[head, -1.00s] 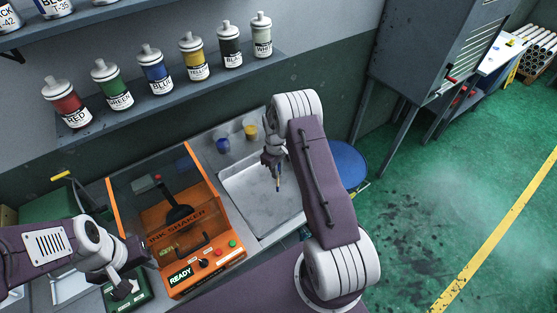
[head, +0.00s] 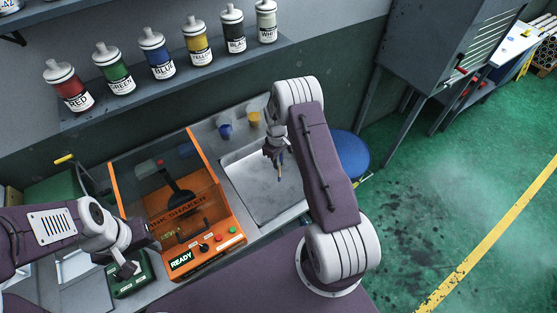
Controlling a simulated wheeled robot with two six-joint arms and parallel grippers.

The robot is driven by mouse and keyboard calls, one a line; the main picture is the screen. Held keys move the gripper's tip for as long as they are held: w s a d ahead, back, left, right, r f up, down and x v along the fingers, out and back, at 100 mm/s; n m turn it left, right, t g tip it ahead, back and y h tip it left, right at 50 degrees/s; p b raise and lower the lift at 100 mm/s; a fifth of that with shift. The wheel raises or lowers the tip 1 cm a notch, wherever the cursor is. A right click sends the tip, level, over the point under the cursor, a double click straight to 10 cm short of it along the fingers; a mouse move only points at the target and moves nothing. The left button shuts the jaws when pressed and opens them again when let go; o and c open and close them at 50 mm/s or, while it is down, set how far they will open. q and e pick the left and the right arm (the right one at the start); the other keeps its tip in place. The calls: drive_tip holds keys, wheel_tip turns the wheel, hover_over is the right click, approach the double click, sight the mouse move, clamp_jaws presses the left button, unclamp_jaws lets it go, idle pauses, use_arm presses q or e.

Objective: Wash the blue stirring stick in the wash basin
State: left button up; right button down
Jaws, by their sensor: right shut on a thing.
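My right gripper (head: 278,154) points down over a pale, shallow rectangular basin (head: 262,208), which I take for the wash basin. It is shut on a thin stick (head: 281,171), whose lower end shows below the fingers. The stick is small in view, brownish with a darker part; I cannot make out clear blue on it, nor whether its tip touches the basin floor. My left gripper (head: 126,272) hangs low at the left beside the orange ink shaker; its finger gap is not clear.
The orange ink shaker (head: 206,247) with a READY label stands left of the basin. A blue cup (head: 225,131) and a yellow cup (head: 254,119) stand behind the basin. A shelf (head: 188,77) with several ink bottles runs above. A blue drum (head: 348,154) stands to the right.

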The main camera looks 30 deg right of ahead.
wheel_tip(320, 180, down, 10)
drive_tip(key=b, duration=0.7)
drive_tip(key=shift+a+f+b, duration=0.1)
drive_tip(key=shift+b, duration=0.2)
idle(1.6)
drive_tip(key=shift+r+p, duration=4.15)
drive_tip(key=shift+r, duration=1.8)
